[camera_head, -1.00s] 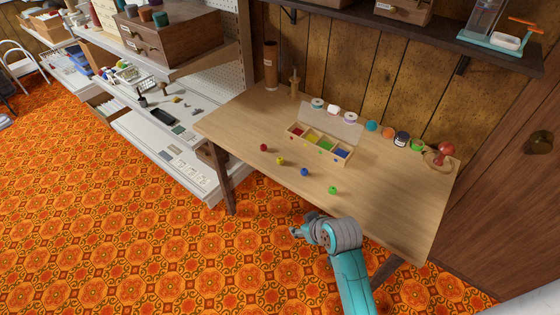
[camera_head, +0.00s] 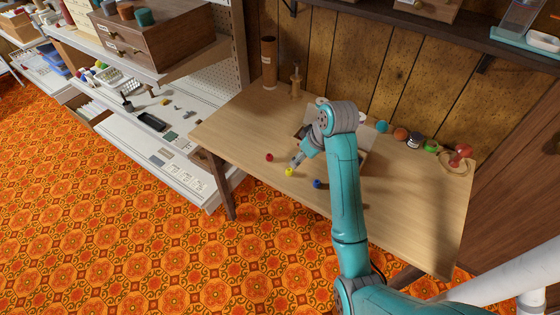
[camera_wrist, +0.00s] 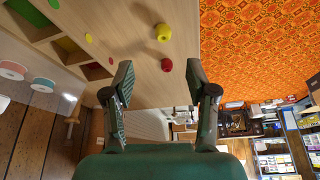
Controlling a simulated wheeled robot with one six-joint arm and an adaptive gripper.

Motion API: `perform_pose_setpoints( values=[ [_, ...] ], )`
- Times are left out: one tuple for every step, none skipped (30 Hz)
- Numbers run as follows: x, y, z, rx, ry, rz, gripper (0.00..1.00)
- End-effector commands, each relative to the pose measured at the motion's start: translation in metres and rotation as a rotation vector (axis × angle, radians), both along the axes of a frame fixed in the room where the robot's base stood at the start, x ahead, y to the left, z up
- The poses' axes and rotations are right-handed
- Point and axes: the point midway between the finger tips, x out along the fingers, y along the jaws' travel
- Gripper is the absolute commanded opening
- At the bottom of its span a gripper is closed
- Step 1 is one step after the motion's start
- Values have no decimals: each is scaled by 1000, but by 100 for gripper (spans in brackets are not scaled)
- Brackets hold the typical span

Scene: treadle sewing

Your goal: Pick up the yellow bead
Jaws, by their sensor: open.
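The yellow bead (camera_head: 289,172) lies on the wooden table near its front edge, between the red and blue beads. In the wrist view the yellow bead (camera_wrist: 163,33) shows beyond the fingertips, toward the top. My gripper (camera_head: 297,161) is open and empty, close to the yellow bead in the head view. In the wrist view my gripper's fingers (camera_wrist: 158,78) stand wide apart, with the red bead (camera_wrist: 166,65) appearing between their tips. I cannot tell the exact height of the fingers above the table.
The blue bead (camera_head: 317,184) is right of the yellow one. My arm hides the green bead and most of the compartment box, whose dividers (camera_wrist: 45,33) show in the wrist view. Spools (camera_head: 400,134) line the table's back. Left table space (camera_head: 235,130) is clear.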

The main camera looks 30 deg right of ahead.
Motion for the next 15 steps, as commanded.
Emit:
perform_pose_setpoints(
  values=[
    [0,-1,1,0,2,1,57],
    [1,-1,1,0,3,1,57],
    [1,-1,-1,1,5,2,57],
    [2,-1,-3,2,5,2,57],
    [3,-1,-6,1,6,2,57],
    [5,0,-12,1,6,2,57],
    [7,0,-16,2,7,2,57],
    [8,1,-21,2,7,2,57],
    [10,1,-27,1,7,2,57],
    [12,1,-31,1,7,2,57],
    [14,1,-34,0,6,2,57],
    [16,2,-39,0,6,2,57],
    [17,2,-41,1,5,2,57],
    [19,2,-44,1,5,2,57],
    [20,2,-47,0,5,3,57]
  ],
)
